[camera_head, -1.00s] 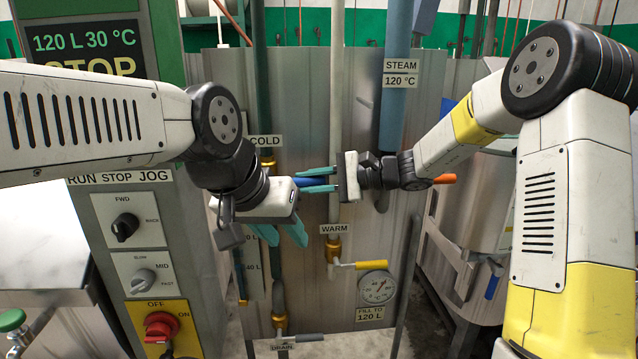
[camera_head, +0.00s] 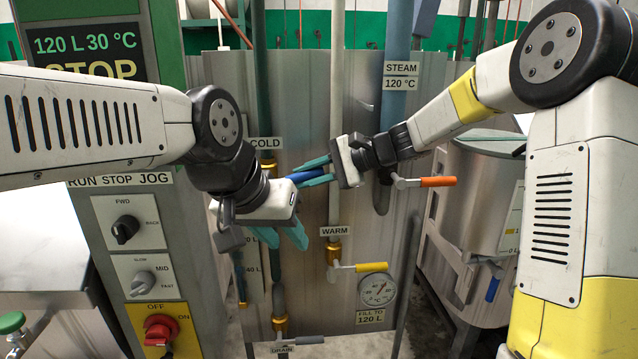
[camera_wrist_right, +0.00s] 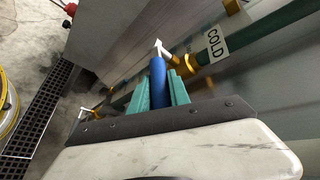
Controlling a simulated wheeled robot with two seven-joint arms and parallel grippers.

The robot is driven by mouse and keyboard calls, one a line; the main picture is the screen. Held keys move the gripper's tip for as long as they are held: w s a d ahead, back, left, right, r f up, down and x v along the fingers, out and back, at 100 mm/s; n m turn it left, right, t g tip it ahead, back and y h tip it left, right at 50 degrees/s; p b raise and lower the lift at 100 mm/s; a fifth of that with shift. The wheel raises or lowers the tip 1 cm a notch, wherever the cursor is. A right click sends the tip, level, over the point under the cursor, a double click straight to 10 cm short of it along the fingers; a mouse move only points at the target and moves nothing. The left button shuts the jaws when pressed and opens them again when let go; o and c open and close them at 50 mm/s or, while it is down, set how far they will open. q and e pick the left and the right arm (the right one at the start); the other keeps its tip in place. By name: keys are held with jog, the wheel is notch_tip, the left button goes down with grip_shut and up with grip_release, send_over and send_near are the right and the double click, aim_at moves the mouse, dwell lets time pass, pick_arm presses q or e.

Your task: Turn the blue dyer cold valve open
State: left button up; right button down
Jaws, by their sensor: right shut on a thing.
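The cold valve's blue handle (camera_head: 303,176) sticks out to the right below the COLD label (camera_head: 266,143), its right end tilted slightly up. My right gripper (camera_head: 314,170) is shut on this handle, with teal fingers on either side of it. In the right wrist view the blue handle (camera_wrist_right: 158,82) lies between the fingers, and the brass valve fitting (camera_wrist_right: 182,66) is just beyond, beside the COLD label. My left gripper (camera_head: 291,238) is below, empty, its teal fingers apart and pointing down. Its wrist partly hides the cold pipe.
A yellow-handled warm valve (camera_head: 368,267) sits lower right, above a gauge (camera_head: 377,290). An orange-handled steam lever (camera_head: 438,182) is right of my right gripper. The control panel (camera_head: 138,225) with its knobs stands at left. A drain handle (camera_head: 296,341) is at the bottom.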

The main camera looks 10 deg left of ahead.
jog(key=r+h, duration=0.1)
jog(key=a+r+n+h, duration=0.1)
jog(key=r+h, duration=0.1)
jog(key=shift+s+a+r+t+h, duration=0.15)
jog(key=shift+t+h, duration=0.15)
jog(key=r+h, duration=0.1)
jog(key=a+h, duration=0.1)
jog(key=shift+s+a+r+t+h, duration=0.2)
jog(key=shift+a+r+t+h, duration=0.1)
jog(key=shift+r+h, duration=0.1)
jog(key=shift+s+a+r+n+h, duration=0.15)
jog(key=shift+a+r+n+h, duration=0.2)
jog(key=shift+h, duration=0.35)
jog(key=c, duration=1.2)
grip_release()
jog(key=shift+c, duration=0.2)
jog(key=shift+r, duration=0.15)
jog(key=v, duration=0.7)
jog(key=shift+s+r, duration=0.15)
jog(key=shift+r, duration=0.1)
